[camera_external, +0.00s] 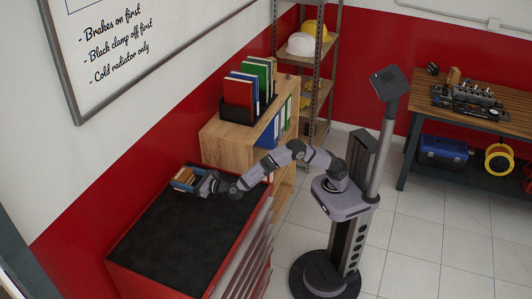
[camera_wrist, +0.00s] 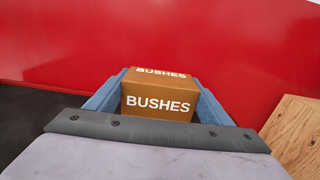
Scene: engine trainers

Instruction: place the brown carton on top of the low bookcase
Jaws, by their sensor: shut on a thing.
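The brown carton (camera_wrist: 160,98), labelled "BUSHES", sits between the blue fingers of my gripper (camera_wrist: 158,92) in the wrist view. In the external view my gripper (camera_external: 192,180) is shut on the carton (camera_external: 183,176) at the far left end of the red tool chest, near the red wall. I cannot tell whether the carton touches the chest top. The low wooden bookcase (camera_external: 222,133) stands just beyond and right of the chest. A pale wooden surface, likely the bookcase (camera_wrist: 294,132), shows at the lower right of the wrist view.
The tool chest has a clear black top (camera_external: 165,240). A black file holder (camera_external: 238,113) with red, blue and green binders stands on the bookcase's back part; its near top is bare. Metal shelving (camera_external: 312,85) stands behind. The red wall (camera_wrist: 60,40) is close.

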